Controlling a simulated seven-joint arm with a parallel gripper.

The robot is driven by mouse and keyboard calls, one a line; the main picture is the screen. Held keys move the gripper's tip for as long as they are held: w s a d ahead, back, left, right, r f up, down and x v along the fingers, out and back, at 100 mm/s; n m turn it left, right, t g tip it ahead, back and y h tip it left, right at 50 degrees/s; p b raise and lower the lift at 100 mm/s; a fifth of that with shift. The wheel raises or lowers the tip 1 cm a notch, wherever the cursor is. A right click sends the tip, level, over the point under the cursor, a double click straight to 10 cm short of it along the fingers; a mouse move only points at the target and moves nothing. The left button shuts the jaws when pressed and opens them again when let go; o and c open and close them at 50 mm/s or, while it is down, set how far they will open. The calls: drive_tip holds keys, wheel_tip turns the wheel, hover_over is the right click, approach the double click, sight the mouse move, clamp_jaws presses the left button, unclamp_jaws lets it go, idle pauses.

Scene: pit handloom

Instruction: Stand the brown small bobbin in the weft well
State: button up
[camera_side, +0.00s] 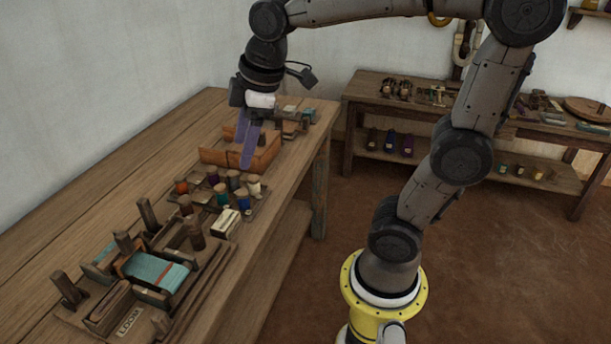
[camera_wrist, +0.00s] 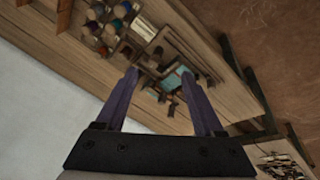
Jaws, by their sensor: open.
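My gripper (camera_side: 243,152) is open and empty, with its purple fingers above the bench, in front of the orange-brown box. In the wrist view its fingers (camera_wrist: 157,76) are spread wide with nothing between them close by. A small brown bobbin (camera_side: 185,205) appears upright at the near left of the spool group. A second reddish-brown cylinder (camera_side: 196,236) stands beside the loom block (camera_side: 203,285); I cannot tell which is the brown small bobbin. The weft well is not clearly distinguishable. My gripper is apart from both brown pieces.
Several coloured spools, including a green one (camera_side: 222,196) and a blue one (camera_side: 242,199), stand close together. Wooden posts (camera_side: 147,214) rise from the loom. The orange-brown box (camera_side: 264,152) is behind. The bench's wall side is clear.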

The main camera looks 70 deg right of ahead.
drive_tip(key=s+a+f+m+t, duration=0.1)
drive_tip(key=s+f+m, duration=0.3)
drive_tip(key=s+m, duration=0.3)
drive_tip(key=s, duration=0.4)
drive_tip(key=shift+s+t, duration=0.4)
